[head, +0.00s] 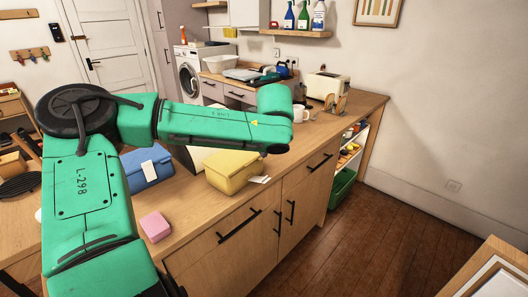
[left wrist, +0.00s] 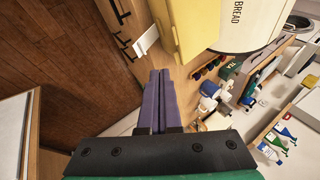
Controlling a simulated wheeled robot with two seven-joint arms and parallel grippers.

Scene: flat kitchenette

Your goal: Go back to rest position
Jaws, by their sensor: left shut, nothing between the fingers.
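My left arm, green with black joints, fills the left and middle of the head view and reaches over the wooden counter (head: 190,232). Its gripper is not clearly visible there. In the left wrist view my left gripper (left wrist: 160,73) shows two purple-grey fingers pressed together, with nothing between them. A yellow container (left wrist: 197,28) is just beyond the fingertips in that view, apart from them as far as I can tell. It also shows on the counter in the head view (head: 230,172). My right gripper is in neither view.
A pink block (head: 155,227) and a blue container (head: 146,172) are on the counter near my arm. A white mug (head: 300,114) and a toaster (head: 324,86) stand farther back. A green crate (head: 341,187) is on the lower shelf. The wooden floor (head: 390,232) at right is clear.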

